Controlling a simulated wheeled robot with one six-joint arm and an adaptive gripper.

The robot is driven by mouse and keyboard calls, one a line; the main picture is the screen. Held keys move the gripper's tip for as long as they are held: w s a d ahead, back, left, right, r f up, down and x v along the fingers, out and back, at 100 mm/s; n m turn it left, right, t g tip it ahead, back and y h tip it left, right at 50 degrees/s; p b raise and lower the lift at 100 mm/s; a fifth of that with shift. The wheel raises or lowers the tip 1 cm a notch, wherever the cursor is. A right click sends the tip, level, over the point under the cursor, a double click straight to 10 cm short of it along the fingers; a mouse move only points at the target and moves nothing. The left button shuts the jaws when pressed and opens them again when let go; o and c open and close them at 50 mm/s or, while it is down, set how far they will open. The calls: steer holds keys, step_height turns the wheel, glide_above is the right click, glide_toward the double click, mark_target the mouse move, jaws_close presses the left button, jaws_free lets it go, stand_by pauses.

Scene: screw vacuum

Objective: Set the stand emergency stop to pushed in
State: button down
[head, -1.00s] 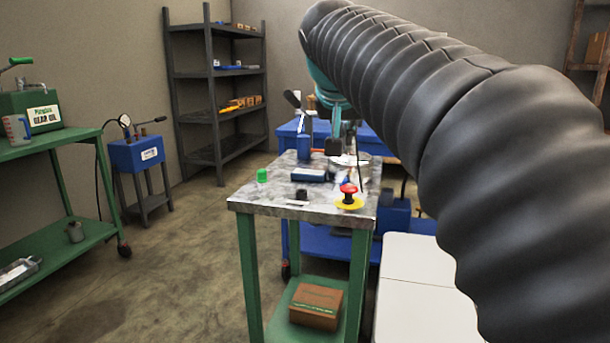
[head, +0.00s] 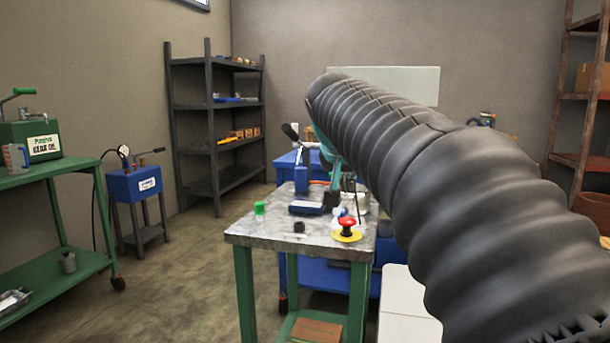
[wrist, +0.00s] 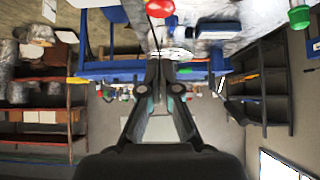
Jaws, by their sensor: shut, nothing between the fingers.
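The stand emergency stop is a red mushroom button (head: 347,223) on a yellow base (head: 346,237), at the front right corner of the metal-topped stand (head: 268,234). My gripper (head: 333,198) is above the stand top, just behind and slightly left of the button in the head view. In the wrist view, my gripper (wrist: 164,68) has its fingers together with nothing between them. The red button (wrist: 160,8) is at the top edge there, beyond the fingertips and apart from them. Whether the button is up or pushed in is too small to tell.
The stand top also bears a green-capped item (head: 259,208), a small dark knob (head: 299,227) and a blue tool (head: 306,208). A green cart (head: 50,171) and a blue machine (head: 136,184) stand left. A dark shelf (head: 213,131) is behind. Open floor lies between.

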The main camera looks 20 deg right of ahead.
mark_target(349, 217)
steer(key=x, duration=0.5)
steer(key=shift+s+a+f, duration=0.1)
steer(key=shift+s, duration=0.05)
step_height(349, 217, down, 2)
steer(key=shift+s+b, duration=0.1)
steer(key=shift+b, duration=0.25)
steer(key=shift+f, duration=0.55)
steer(key=shift+f, duration=0.1)
